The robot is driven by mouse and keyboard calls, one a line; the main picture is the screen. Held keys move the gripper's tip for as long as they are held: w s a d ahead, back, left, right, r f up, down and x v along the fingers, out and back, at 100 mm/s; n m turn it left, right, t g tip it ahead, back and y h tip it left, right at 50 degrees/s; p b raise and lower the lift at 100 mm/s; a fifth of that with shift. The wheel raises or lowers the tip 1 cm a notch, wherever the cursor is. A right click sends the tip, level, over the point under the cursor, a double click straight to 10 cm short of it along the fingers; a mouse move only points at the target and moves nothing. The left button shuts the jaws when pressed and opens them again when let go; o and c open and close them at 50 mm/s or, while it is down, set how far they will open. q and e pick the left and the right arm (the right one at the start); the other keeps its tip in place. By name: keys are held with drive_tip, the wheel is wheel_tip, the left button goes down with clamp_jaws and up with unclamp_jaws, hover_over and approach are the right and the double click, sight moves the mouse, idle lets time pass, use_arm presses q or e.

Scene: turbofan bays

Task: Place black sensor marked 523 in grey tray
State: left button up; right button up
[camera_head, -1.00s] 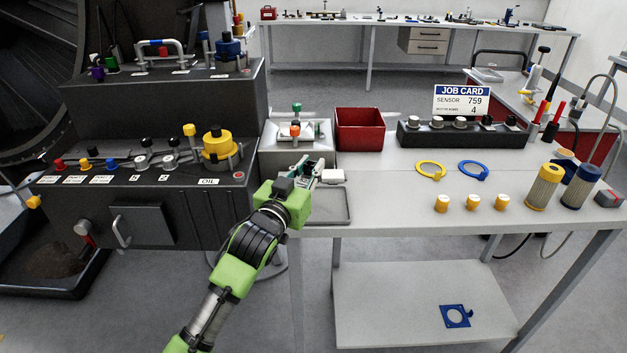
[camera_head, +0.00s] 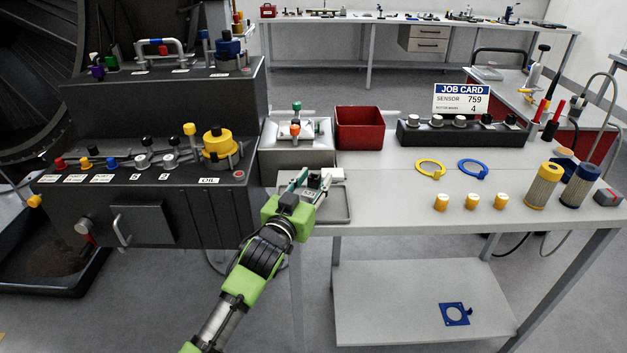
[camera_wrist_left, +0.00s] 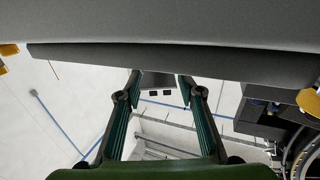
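My left gripper (camera_head: 311,181) is at the rear left of the grey tray (camera_head: 349,206), low over it. Its two teal fingers are spread apart. A small black piece (camera_head: 314,181), likely the sensor, shows between the fingers; its marking is too small to read, and I cannot tell whether it touches the tray floor. In the left wrist view the fingers (camera_wrist_left: 158,82) also stand apart, with a dark grey patch between their tips. A small white block (camera_head: 334,174) is at the tray's back edge. My right gripper is out of view.
A red bin (camera_head: 359,128) and a light grey box with a green- and an orange-topped part (camera_head: 295,145) stand behind the tray. A black sensor rack (camera_head: 462,136) is to the right. The dark engine panel (camera_head: 150,205) is close on the left.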

use_arm(q)
drive_tip(key=shift+r, duration=0.2)
drive_tip(key=shift+s+f, duration=0.15)
drive_tip(key=shift+s, duration=0.05)
drive_tip(key=v, duration=1.1)
drive_tip(key=shift+s+a+b, duration=0.2)
drive_tip(key=shift+s+b, duration=0.05)
drive_tip(key=shift+b, duration=0.15)
